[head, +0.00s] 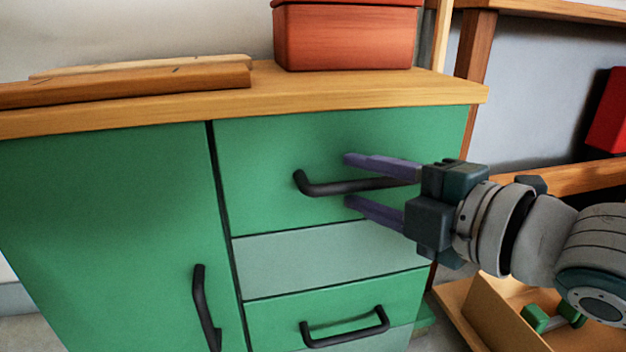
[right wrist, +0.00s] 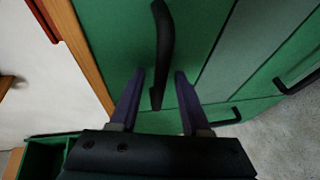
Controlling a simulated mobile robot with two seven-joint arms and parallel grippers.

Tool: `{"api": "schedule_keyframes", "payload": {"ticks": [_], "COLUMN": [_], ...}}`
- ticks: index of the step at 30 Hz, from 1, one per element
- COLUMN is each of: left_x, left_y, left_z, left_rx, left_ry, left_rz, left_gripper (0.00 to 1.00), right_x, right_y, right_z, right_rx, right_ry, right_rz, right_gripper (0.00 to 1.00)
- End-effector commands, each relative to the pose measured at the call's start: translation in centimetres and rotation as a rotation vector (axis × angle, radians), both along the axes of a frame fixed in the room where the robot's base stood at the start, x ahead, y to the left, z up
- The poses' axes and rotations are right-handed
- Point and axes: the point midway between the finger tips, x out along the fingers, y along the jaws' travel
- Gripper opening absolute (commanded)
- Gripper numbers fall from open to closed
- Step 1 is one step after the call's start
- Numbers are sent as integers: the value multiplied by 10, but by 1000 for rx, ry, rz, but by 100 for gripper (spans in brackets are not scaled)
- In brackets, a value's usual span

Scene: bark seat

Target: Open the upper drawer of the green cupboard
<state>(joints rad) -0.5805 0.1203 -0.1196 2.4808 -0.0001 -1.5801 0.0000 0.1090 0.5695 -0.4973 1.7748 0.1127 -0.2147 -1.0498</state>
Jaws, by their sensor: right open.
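The green cupboard has a wooden top (head: 190,103). Its upper drawer (head: 265,145) is at the upper right of the front and looks flush with it. The drawer's dark bar handle (head: 335,187) runs sideways in the head view and also shows in the right wrist view (right wrist: 163,45). My right gripper (head: 346,180) comes from the right with its purple fingers open, one above and one below the handle. In the right wrist view the handle's near end lies between the fingertips (right wrist: 160,75), with gaps on both sides. My left gripper is not in view.
Below are a pale panel (head: 320,262) and a lower drawer (head: 275,315) with its own handle. A door (head: 110,220) with an upright handle is at the left. A red box (head: 345,38) and wooden planks (head: 130,84) lie on top. A wooden shelf frame stands at the right.

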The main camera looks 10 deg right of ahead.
Motion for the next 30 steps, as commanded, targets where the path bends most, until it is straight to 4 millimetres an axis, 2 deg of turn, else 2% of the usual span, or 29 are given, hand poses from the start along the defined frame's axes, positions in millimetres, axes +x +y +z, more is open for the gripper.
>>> {"api": "schedule_keyframes", "payload": {"ticks": [7, 19, 30], "left_x": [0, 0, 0], "left_y": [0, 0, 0], "left_z": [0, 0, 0], "left_rx": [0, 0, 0], "left_ry": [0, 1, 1], "left_rz": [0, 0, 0], "left_gripper": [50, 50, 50], "right_x": [0, 0, 0], "right_y": [0, 0, 0], "right_z": [0, 0, 0], "right_rx": [0, 0, 0], "right_ry": [1, 0, 0], "right_rz": [0, 0, 0], "right_gripper": [45, 0, 0]}}
